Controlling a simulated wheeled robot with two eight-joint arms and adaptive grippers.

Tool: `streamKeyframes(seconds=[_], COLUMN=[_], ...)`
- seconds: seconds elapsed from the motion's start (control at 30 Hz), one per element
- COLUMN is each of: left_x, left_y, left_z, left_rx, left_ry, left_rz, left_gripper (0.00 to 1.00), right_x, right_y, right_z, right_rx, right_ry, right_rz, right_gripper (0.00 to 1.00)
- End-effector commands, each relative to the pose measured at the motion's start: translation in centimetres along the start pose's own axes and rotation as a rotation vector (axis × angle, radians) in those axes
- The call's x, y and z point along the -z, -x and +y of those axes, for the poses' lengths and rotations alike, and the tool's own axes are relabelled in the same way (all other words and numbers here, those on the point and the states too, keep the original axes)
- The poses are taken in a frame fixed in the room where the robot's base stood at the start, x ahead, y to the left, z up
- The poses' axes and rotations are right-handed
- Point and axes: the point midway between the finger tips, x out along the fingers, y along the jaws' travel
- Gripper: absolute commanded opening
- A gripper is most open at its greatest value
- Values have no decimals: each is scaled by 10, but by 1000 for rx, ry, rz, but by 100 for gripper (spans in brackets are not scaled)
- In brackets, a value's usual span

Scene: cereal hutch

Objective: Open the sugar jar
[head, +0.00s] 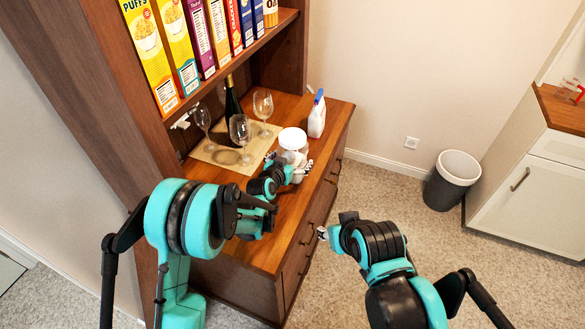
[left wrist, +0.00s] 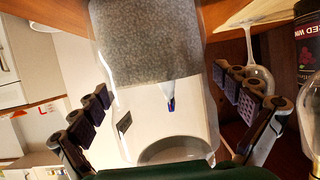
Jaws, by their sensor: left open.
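The sugar jar (head: 296,157) stands upright on the wooden counter, a clear jar with a white lid (head: 293,138). My left gripper (head: 289,168) is at the jar on its near side, with fingers around its body. In the left wrist view, which is upside down, the jar (left wrist: 145,45) fills the middle, with pale grains inside. The fingers of my left gripper (left wrist: 162,85) are spread on both sides of it, with visible gaps. The lid appears seated. My right gripper (head: 322,233) hangs in front of the counter, away from the jar; its fingers are too small to read.
Wine glasses (head: 240,128) and a dark bottle (head: 233,105) stand on a mat (head: 205,156) to the left. Cereal boxes (head: 183,42) fill the shelf above. A bin (head: 452,180) stands on the floor at right.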

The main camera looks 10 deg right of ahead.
Motion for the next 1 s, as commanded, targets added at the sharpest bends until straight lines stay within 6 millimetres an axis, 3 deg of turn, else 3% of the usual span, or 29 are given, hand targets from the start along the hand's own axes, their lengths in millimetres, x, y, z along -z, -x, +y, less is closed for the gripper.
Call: streamKeyframes(seconds=[0.17, 0.4, 0.43, 0.77, 1.0], left_x=[1, 1, 1, 6, 34], left_y=[0, 1, 1, 3, 14], left_z=[0, 0, 0, 0, 0], left_rx=[0, 0, 1, 1, 1], left_ry=[0, -1, 0, -1, 0], left_rz=[0, 0, 1, 1, 1], left_gripper=[97, 34, 29, 29, 29], right_x=[1, 1, 1, 2, 12], right_y=[1, 1, 1, 3, 16], right_z=[0, 0, 0, 0, 0], right_rx=[0, 0, 0, 0, 0], right_ry=[0, 0, 0, 0, 0], right_rz=[0, 0, 0, 0, 0], right_gripper=[40, 40, 40, 40, 40])
